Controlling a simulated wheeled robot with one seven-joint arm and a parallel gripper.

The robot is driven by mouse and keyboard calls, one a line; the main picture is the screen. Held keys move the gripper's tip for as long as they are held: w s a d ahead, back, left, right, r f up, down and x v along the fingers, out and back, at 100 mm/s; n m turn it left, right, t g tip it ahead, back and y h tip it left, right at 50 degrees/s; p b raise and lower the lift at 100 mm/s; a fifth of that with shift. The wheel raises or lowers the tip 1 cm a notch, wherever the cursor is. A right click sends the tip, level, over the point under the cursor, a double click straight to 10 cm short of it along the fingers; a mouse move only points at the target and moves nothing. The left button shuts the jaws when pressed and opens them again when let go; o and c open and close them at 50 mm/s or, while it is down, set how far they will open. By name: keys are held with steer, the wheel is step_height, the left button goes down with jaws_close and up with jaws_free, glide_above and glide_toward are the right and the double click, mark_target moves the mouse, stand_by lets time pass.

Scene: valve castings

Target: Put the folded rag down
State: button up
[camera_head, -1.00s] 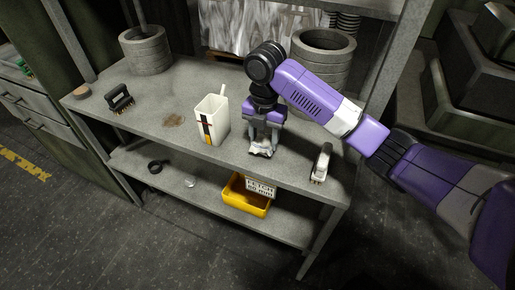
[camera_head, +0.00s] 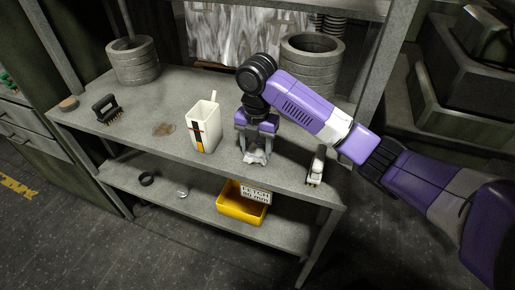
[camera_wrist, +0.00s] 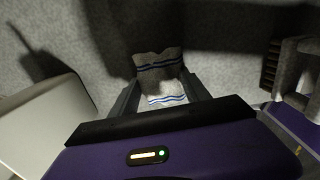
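The folded rag (camera_head: 256,157) is white; blue stripes show on it in the wrist view (camera_wrist: 159,68). My gripper (camera_head: 254,150) points down over the front part of the grey bench top (camera_head: 224,157). Its two fingers stand on either side of the rag, and the gripper (camera_wrist: 162,82) looks shut on it. The rag hangs a little past the fingertips, at or just above the bench top; I cannot tell whether it touches.
A white jug (camera_head: 204,128) stands left of my gripper. A white-and-dark tool (camera_head: 317,166) lies to the right. A black brush (camera_head: 107,109) and a brown stain (camera_head: 163,129) are further left. Stacked rings (camera_head: 311,64) stand behind. A yellow bin (camera_head: 240,207) is on the lower shelf.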

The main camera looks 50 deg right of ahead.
mark_target(257, 149)
steer(key=shift+s+f, duration=0.3)
steer(key=shift+f, duration=0.5)
steer(key=shift+r, duration=0.1)
steer(key=shift+w+d+r, duration=0.1)
steer(key=shift+r, duration=0.65)
step_height(257, 149, up, 12)
steer(key=p, duration=0.1)
steer(key=shift+p, duration=0.3)
